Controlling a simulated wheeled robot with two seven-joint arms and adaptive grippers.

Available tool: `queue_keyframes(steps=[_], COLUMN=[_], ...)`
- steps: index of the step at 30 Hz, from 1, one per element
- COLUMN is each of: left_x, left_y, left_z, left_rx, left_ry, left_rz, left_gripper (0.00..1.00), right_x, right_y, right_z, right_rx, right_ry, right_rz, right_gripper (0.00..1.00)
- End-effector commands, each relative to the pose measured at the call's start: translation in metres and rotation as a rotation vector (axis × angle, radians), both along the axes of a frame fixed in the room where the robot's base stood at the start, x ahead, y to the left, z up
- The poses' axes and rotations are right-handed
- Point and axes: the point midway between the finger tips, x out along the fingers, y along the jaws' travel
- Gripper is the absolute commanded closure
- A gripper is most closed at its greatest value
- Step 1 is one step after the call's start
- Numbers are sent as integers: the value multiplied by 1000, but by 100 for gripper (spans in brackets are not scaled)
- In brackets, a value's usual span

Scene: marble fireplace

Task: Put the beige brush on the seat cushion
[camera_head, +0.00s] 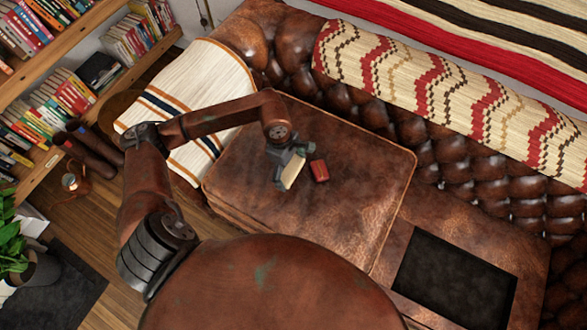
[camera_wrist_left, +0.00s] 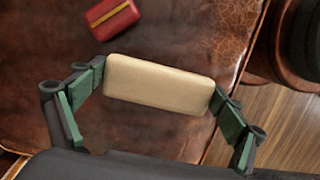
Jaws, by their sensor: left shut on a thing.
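The beige brush (camera_wrist_left: 158,84) is a pale rounded block held across my left gripper (camera_wrist_left: 160,95), between its green-padded fingers. In the head view my left gripper (camera_head: 290,168) is over the brown leather seat cushion (camera_head: 340,215), with the beige brush (camera_head: 294,173) at its tip. The seat cushion (camera_wrist_left: 70,95) also shows beneath the brush in the left wrist view. I cannot tell whether the brush touches the cushion. My right gripper is not in view.
A small red block (camera_head: 319,171) lies on the cushion just right of my left gripper. A striped cream throw (camera_head: 200,90) covers the sofa's left arm. A dark rectangular panel (camera_head: 455,278) is at the right. The cushion's front area is clear.

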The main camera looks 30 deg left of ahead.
Motion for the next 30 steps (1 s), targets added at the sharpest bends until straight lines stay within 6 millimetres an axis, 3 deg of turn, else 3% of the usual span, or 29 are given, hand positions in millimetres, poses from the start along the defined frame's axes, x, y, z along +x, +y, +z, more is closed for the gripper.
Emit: queue_keyframes(steps=[1, 4, 13, 19, 30], left_x=[5, 16, 31, 32, 33], left_y=[4, 13, 24, 24, 25], left_z=[-17, -33, -53, -80, -84], left_rx=[-2, -1, -2, -2, 0], left_ry=[8, 8, 5, 7, 2], left_rz=[2, 1, -1, -3, -3], left_gripper=[33, 33, 33, 33, 33], right_x=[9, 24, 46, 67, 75], right_y=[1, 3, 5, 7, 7], right_z=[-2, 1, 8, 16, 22], right_rx=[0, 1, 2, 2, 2], right_ry=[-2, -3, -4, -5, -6], right_rz=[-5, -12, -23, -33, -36], right_gripper=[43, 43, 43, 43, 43])
